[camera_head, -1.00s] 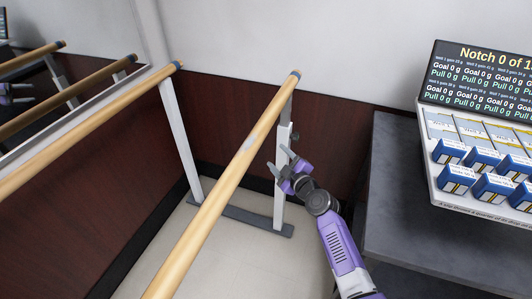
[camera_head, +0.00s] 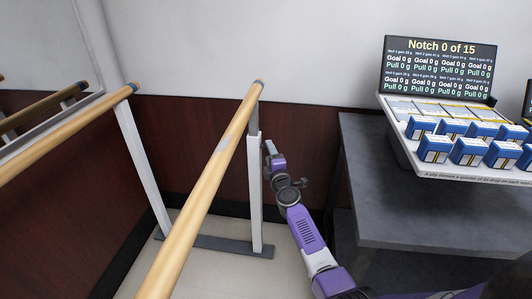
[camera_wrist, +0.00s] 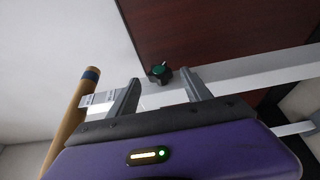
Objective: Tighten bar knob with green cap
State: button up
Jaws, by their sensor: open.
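The bar knob, black with a green cap (camera_wrist: 158,72), sits on a white upright post (camera_wrist: 235,70) in the wrist view. My gripper (camera_wrist: 161,84) is open, with one finger on each side below the knob. The knob appears between and just beyond the fingertips; I see no clear contact. In the head view my gripper (camera_head: 271,152) is close to the right side of the white post (camera_head: 255,190). The knob cannot be made out there. The wooden bar (camera_head: 205,185) runs above the post and shows at left in the wrist view (camera_wrist: 72,122).
A second wooden bar (camera_head: 60,135) runs along the mirror at left. A dark grey table (camera_head: 400,205) stands close to the right of my arm, carrying a display screen (camera_head: 440,68) and several blue boxes (camera_head: 435,148). The post's grey foot (camera_head: 215,244) lies on the floor.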

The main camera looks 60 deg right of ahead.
jog(key=shift+b+x, duration=0.6)
jog(key=shift+x, duration=1.15)
grip_shut()
jog(key=p, duration=0.3)
jog(key=shift+a+r, duration=0.1)
jog(key=shift+r, duration=0.25)
